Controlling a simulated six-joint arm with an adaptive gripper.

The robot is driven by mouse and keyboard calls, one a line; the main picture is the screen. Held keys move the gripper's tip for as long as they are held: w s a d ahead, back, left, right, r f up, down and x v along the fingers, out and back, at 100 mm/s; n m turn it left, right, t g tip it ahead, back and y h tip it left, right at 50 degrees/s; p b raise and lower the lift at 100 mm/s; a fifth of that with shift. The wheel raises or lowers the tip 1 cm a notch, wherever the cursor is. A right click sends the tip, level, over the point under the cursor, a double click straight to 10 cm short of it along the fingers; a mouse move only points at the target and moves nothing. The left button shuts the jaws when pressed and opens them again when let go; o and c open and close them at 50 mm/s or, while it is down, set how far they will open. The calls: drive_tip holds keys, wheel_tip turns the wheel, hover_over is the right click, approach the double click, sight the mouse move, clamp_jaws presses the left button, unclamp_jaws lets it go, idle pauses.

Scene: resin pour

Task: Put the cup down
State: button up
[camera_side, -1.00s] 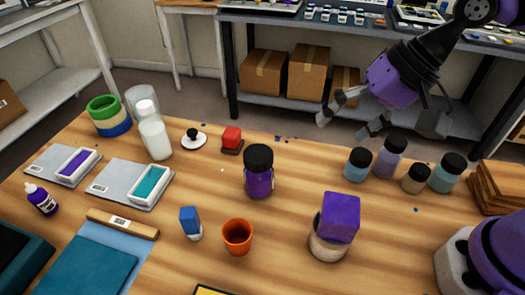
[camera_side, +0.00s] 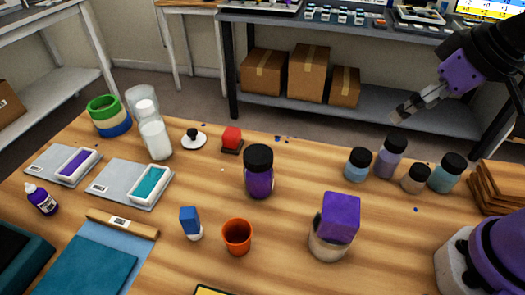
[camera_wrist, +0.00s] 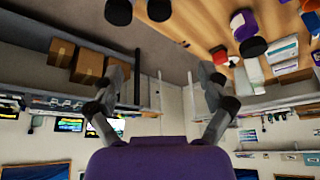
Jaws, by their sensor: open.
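The orange cup (camera_side: 237,237) stands upright on the wooden table, toward the front middle in the side view. It looks empty inside. My gripper (camera_side: 402,112) is raised above the back right of the table, well apart from the cup. In the wrist view my gripper (camera_wrist: 160,85) has its two fingers spread wide with nothing between them. The wrist view looks upside down, with the table at the top right.
A dark-capped purple jar (camera_side: 258,173) stands mid-table. A purple block (camera_side: 340,217) sits on a pale round container (camera_side: 328,243). Several capped jars (camera_side: 391,157) stand at the back right, near my gripper. A blue-topped bottle (camera_side: 190,222) is left of the cup.

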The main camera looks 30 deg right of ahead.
drive_tip(key=w+a+g, duration=0.1)
drive_tip(key=w+a, duration=0.3)
drive_tip(key=a, duration=0.3)
drive_tip(key=n+g, duration=0.2)
drive_tip(key=g, duration=0.1)
hover_over(237, 235)
drive_tip(key=s, duration=0.3)
drive_tip(key=f, duration=1.1)
drive_tip(key=shift+w+a, duration=0.15)
drive_tip(key=shift+a, duration=0.2)
drive_tip(key=f, duration=0.3)
drive_tip(key=w+f, duration=0.1)
drive_tip(key=f, duration=0.1)
drive_tip(key=shift+w+d+f, duration=0.1)
drive_tip(key=shift+f, duration=0.3)
drive_tip(key=c, duration=1.1)
